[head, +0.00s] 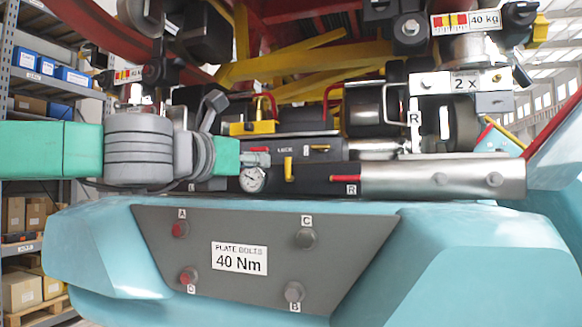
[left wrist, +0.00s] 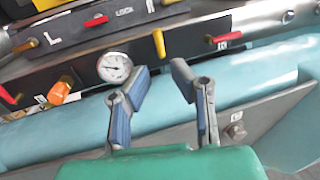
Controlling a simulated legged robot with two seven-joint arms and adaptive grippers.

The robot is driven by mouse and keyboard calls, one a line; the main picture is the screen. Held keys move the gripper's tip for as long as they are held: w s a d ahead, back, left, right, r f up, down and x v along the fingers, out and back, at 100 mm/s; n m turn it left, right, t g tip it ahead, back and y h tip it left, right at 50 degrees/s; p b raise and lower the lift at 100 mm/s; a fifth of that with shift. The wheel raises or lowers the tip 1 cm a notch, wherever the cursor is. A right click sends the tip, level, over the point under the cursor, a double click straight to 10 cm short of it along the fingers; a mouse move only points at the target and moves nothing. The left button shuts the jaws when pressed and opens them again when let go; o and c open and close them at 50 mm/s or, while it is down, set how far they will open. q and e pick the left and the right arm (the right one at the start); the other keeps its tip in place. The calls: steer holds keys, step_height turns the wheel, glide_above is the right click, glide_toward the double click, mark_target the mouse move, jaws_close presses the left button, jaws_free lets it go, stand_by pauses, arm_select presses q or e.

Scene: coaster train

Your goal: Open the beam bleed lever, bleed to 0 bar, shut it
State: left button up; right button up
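A yellow lever (head: 288,168) stands upright on the dark beam, right of a round white pressure gauge (head: 252,180). I take it for the bleed lever; no label on it is readable. In the left wrist view the yellow lever (left wrist: 159,43) is beyond my fingertips, and the gauge (left wrist: 115,67) is by the left finger. The gauge reading is too small to tell. My left gripper (head: 262,158) comes in from the left, just short of the lever. In the left wrist view the gripper (left wrist: 162,72) has its fingers apart with nothing between them. My right gripper is not in view.
A red lever (head: 346,178) marked R sits right of the yellow one. The LOCK plate (head: 300,148), with small handles, lies above. An orange knob (left wrist: 62,92) is left of the gauge. The blue body (head: 465,245) and grey bolt plate (head: 345,225) lie below.

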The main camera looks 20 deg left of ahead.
mark_target(286, 165)
arm_select(q)
steer(key=x, duration=0.3)
steer(key=p+x, duration=0.1)
steer(key=x, duration=0.6)
steer(key=shift+w+a+f+p, duration=0.1)
steer(key=shift+w+a+p, duration=0.05)
steer(key=shift+a+p, duration=0.2)
steer(key=shift+w+d, duration=0.3)
steer(key=shift+w, duration=0.3)
steer(key=shift+w+d, duration=0.25)
steer(key=shift+w, duration=0.05)
steer(key=shift+a, duration=0.1)
jaws_close()
